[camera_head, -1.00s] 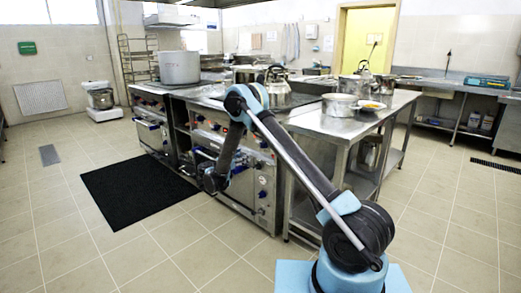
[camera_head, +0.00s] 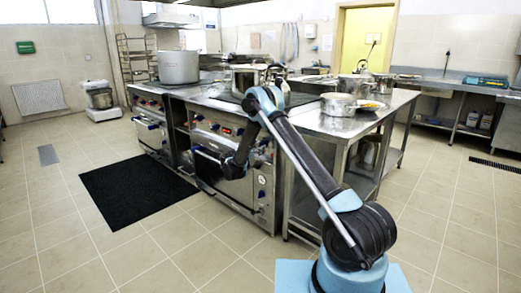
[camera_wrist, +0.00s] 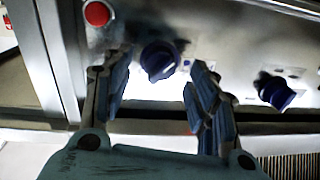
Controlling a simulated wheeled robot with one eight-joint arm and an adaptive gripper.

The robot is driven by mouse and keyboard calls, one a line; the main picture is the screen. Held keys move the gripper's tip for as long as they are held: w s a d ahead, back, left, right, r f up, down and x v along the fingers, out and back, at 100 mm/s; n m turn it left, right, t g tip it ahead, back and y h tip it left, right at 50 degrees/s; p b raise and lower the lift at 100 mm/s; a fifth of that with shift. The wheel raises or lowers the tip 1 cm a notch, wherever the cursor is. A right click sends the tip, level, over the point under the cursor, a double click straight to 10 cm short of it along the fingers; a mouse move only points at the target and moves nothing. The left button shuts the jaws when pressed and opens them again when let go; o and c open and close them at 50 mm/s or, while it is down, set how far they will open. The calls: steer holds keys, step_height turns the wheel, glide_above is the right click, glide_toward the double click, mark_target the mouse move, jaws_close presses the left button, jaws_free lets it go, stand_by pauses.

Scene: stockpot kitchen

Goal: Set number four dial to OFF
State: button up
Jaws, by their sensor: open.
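A blue dial (camera_wrist: 160,60) sits on the steel stove panel, between my finger tips in the wrist view. My gripper (camera_wrist: 161,72) is open, one finger on either side of this dial; I cannot tell whether they touch it. A second blue dial (camera_wrist: 277,92) is to the right, outside the fingers. No dial number is readable, so I cannot tell which is number four. In the head view my gripper (camera_head: 233,168) is in front of the stove (camera_head: 226,190), and my arm hides part of the control panel.
A red round button or lamp (camera_wrist: 97,13) is at the upper left of the panel. A steel worktable (camera_head: 345,125) with a pot (camera_head: 338,106) stands right of the stove. A stockpot (camera_head: 179,67) stands at the back left. A black mat (camera_head: 138,190) lies on open floor.

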steer(key=shift+x, duration=1.25)
steer(key=c, duration=1.1)
